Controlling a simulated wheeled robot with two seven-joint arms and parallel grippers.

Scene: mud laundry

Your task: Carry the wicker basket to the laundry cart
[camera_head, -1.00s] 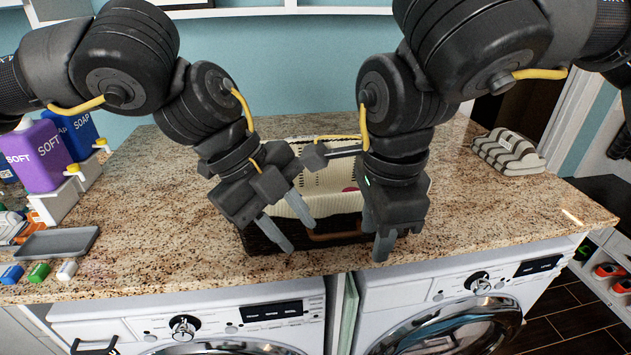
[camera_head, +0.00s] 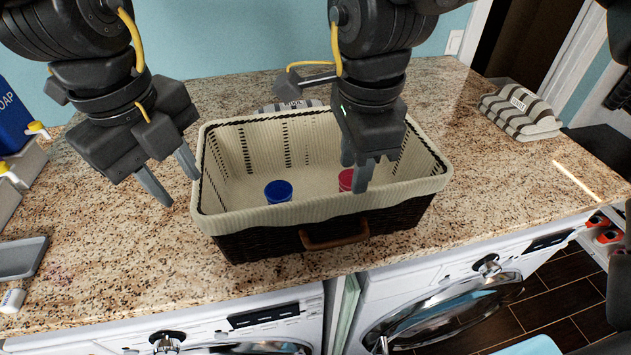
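The wicker basket (camera_head: 255,241) stands upright on the granite counter, dark woven outside with a cream liner and a brown front handle (camera_head: 333,235). A blue cup-like item (camera_head: 278,191) and a red one (camera_head: 346,179) are inside it. My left gripper (camera_head: 172,188) is open and empty, just outside the basket's left end. My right gripper (camera_head: 355,178) is over the basket's inside, right of its middle; its fingers look apart and hold nothing visible. It hides part of the back wall and borders the red item. I cannot make out a laundry cart.
Striped folded towels (camera_head: 520,112) lie at the back right of the counter (camera_head: 500,185). A grey tray (camera_head: 22,258) and a blue soap bottle (camera_head: 12,118) are at the left. Washing machines (camera_head: 440,295) stand under the front edge. The counter right of the basket is clear.

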